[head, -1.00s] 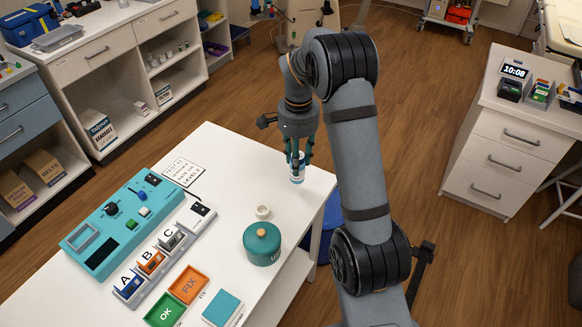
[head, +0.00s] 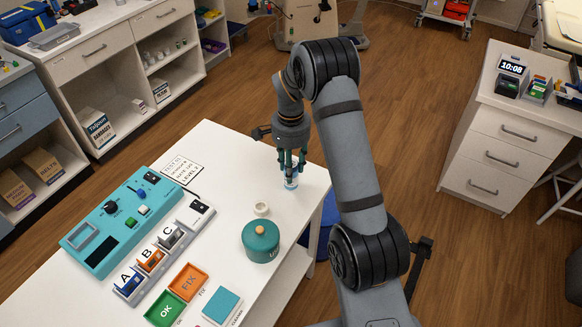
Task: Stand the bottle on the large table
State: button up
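The fingers hide much of the bottle. Its base is at or just above the tabletop; I cannot tell whether it touches.
A teal lidded pot (head: 261,242) and a small white cup (head: 261,209) stand nearer on the table. A teal control panel (head: 122,218), a sign card (head: 181,170), a lettered rack (head: 150,262) and green and orange trays (head: 187,282) fill its left and front.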

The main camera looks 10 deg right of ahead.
jog(key=o, duration=0.4)
jog(key=shift+c, duration=0.2)
notch_tip(320, 180, up, 12)
jog(key=shift+r, duration=0.2)
jog(key=shift+f, duration=0.1)
dwell(0.4)
